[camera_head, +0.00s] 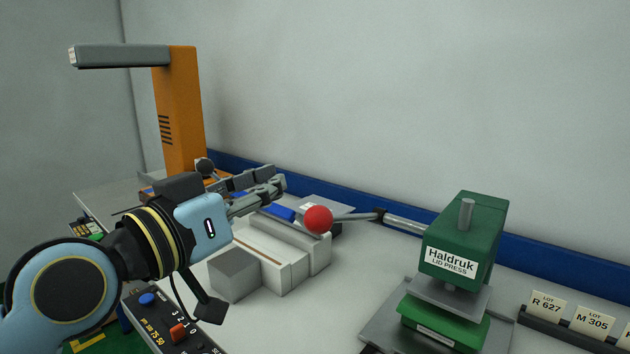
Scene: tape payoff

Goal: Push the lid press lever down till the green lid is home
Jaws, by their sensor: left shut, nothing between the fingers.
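The green lid press (462,240), labelled Haldruk, stands at the right of the worktop. Its lever (400,222) reaches out to the left, nearly level in the picture, and ends in a red ball knob (318,219). Below the press head a grey plate sits directly over a green piece (440,325), which may be the green lid; I cannot tell whether it is seated. My left gripper (279,186) is shut and empty. It is to the left of the red knob and a little above it in the picture, apart from it. My right gripper is not in view.
An orange post (180,110) with a grey arm stands at the back left. A white and grey block unit (270,255) lies below my left gripper. A control panel (165,325) is at the front left. Lot cards (590,325) stand at the far right.

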